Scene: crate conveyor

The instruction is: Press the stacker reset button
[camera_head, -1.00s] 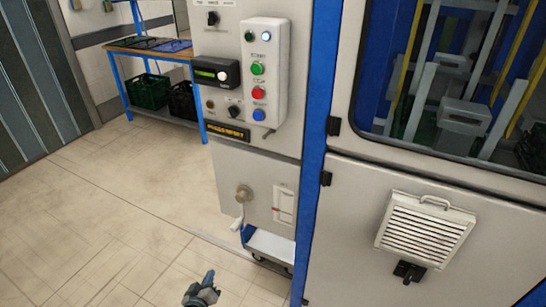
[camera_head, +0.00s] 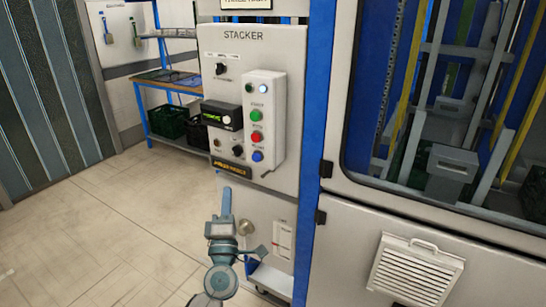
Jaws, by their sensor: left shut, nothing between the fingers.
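The stacker panel (camera_head: 288,60) is a light grey plate labelled STACKER on a cabinet post. A raised button box (camera_head: 270,85) on it carries a green button (camera_head: 257,116), a red button (camera_head: 257,136) and a blue button (camera_head: 257,156), with small lamps at the top. The small labels beside the buttons are too blurred to read surely. My left gripper (camera_head: 226,192) is shut and empty, pointing up in front of the lower cabinet, below and left of the blue button and apart from it in the picture. My right gripper is not in view.
A display (camera_head: 222,115), a dark selector knob (camera_head: 221,69) and a yellow-lettered plate (camera_head: 232,171) sit left of the button box. A vented cabinet door (camera_head: 340,250) and a window are at right. A blue-framed shelf with crates (camera_head: 168,122) stands behind left. Floor at left is clear.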

